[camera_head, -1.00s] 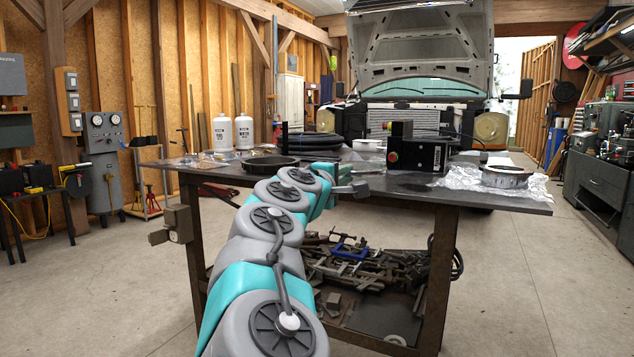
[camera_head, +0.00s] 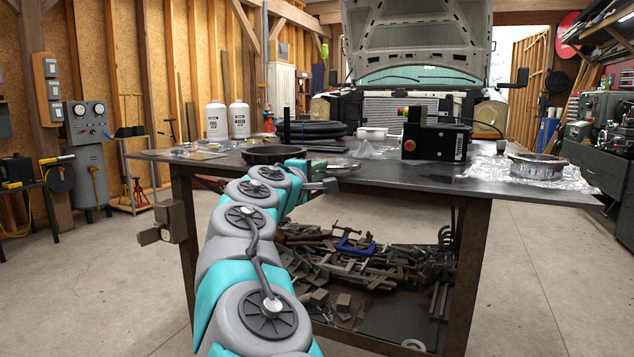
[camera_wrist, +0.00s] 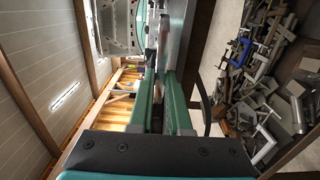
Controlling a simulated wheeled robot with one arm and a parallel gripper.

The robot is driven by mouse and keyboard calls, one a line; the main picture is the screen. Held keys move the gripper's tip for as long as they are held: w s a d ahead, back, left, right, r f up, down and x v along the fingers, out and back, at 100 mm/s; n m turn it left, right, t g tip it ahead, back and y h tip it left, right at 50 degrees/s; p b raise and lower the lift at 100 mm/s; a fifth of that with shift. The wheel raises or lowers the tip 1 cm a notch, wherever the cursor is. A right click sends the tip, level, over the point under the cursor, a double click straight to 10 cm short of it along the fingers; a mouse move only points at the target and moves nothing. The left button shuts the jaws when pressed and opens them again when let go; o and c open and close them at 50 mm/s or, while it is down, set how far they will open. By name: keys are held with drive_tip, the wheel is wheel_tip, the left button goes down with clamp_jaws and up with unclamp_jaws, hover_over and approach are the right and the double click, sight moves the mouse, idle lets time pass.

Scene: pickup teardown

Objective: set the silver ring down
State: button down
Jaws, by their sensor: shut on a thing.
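My gripper (camera_wrist: 160,78) shows its two green fingers close together in the wrist view, shut on a thin grey metal edge (camera_wrist: 164,45), which I take to be the silver ring seen edge-on. Most of it is hidden by the fingers.
A dark round pan (camera_head: 272,154) is left of my wrist. A black box (camera_head: 436,142) with a red button stands to the right. Another metal ring (camera_head: 537,167) lies on crumpled clear wrap. Two white bottles (camera_head: 240,121) and coiled black hose (camera_head: 318,130) are behind.

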drive_tip(key=shift+f, duration=0.6)
drive_tip(key=shift+f, duration=0.15)
drive_tip(key=c, duration=0.9)
unclamp_jaws()
drive_tip(key=shift+o, duration=0.2)
drive_tip(key=b+v, duration=0.1)
drive_tip(key=v, duration=1.1)
